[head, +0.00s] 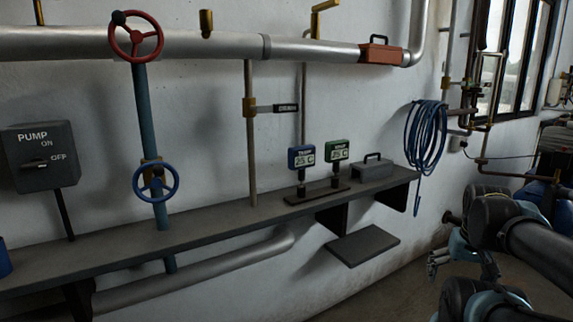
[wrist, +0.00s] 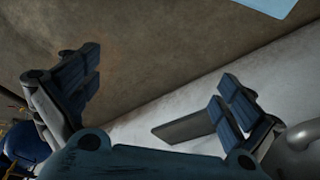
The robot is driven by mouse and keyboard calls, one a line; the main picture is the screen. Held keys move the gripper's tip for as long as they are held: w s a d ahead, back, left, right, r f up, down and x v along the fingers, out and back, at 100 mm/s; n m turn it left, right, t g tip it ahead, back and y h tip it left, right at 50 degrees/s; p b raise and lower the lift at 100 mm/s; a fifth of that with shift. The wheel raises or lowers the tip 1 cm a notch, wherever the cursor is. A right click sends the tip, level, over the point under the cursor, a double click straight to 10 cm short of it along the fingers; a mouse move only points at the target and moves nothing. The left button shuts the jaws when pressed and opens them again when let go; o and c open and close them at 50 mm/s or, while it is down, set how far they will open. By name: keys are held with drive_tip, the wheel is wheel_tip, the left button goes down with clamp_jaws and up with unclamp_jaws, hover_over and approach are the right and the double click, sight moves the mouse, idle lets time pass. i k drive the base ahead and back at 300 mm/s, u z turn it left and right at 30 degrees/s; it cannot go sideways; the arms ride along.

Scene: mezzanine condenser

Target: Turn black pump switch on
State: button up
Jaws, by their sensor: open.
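The dark pump switch box (head: 38,150), marked PUMP, ON and OFF, stands on a thin black post at the far left of the head view. A small lever or knob (head: 42,165) on its face seems to point right, toward OFF. My gripper (wrist: 160,92) shows in the wrist view with its two dark blue padded fingers wide apart and nothing between them. It is over floor and wall, far from the switch, which is not in the wrist view.
A long grey shelf (head: 110,249) runs along the wall below the switch. A red valve wheel (head: 136,37), a blue valve wheel (head: 156,183), two gauges (head: 302,158), a grey box (head: 372,170) and a coiled blue hose (head: 426,140) are to the right. The space before the switch looks clear.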

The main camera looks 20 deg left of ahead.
sight(38, 163)
drive_tip(key=k, duration=0.5)
drive_tip(key=u, duration=0.8)
drive_tip(key=i, duration=0.45)
drive_tip(key=u, duration=1.9)
drive_tip(key=i, duration=0.5)
drive_tip(key=u, duration=0.05)
